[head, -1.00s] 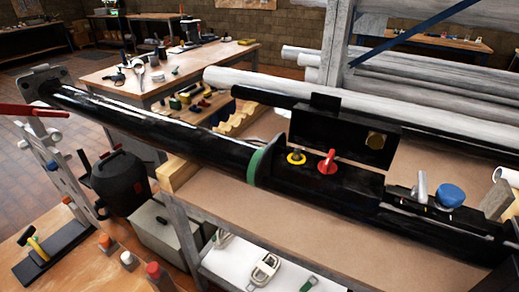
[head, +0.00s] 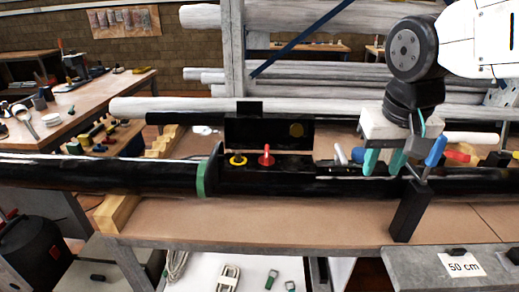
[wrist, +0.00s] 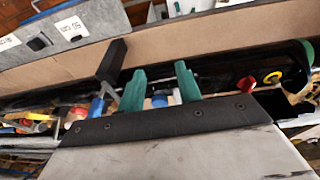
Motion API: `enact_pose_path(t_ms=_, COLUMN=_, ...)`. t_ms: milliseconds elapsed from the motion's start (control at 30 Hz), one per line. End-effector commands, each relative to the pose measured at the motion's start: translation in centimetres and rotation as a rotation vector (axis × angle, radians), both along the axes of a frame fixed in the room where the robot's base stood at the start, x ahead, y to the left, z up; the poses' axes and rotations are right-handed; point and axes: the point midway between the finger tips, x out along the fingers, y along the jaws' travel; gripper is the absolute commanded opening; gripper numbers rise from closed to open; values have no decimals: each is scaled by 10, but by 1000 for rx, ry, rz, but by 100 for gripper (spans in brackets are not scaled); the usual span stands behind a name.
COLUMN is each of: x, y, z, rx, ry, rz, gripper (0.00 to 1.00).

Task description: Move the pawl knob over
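The long black mast tube (head: 100,174) lies along the bench with a green ring (head: 201,179) around it. Right of the ring are a yellow ring (head: 237,160) and a red knob (head: 266,157); both also show in the wrist view (wrist: 272,78), (wrist: 247,84). Further right are a silver post (head: 340,154) and a blue knob (head: 357,155). No label shows which one is the pawl knob. My gripper (head: 384,161) hangs just right of the blue knob, green fingers apart. In the wrist view, the blue knob (wrist: 160,101) shows between the fingers (wrist: 160,86), partly hidden by my gripper body.
An upright black block (head: 408,211) and a blue-handled tool (head: 436,150) stand close right of my gripper. An open black lid (head: 268,133) rises behind the red knob. A "50 cm" label (head: 463,265) lies on a grey ledge. The bench front is clear.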

Motion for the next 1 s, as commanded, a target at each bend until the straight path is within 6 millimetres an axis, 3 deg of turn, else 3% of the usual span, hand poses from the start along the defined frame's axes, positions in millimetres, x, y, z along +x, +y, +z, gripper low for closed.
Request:
enact_pose_path(t_ms=33, x=29, y=21, z=1, rx=-6, ry=-14, rz=10, gripper=35)
enact_pose_path(t_ms=200, x=108, y=95, z=-4, rx=2, ry=-90, rz=7, gripper=35)
enact_pose_path(t_ms=300, x=141, y=139, z=-11, rx=15, ry=-127, rz=9, gripper=35)
enact_pose_path(t_ms=467, x=170, y=188, z=-23, rx=35, ry=-165, rz=13, gripper=35)
enact_pose_path(t_ms=633, x=181, y=206, z=-32, rx=43, ry=-179, rz=13, gripper=35)
enact_pose_path(t_ms=1000, x=202, y=205, z=-84, rx=42, ry=-178, rz=11, gripper=35)
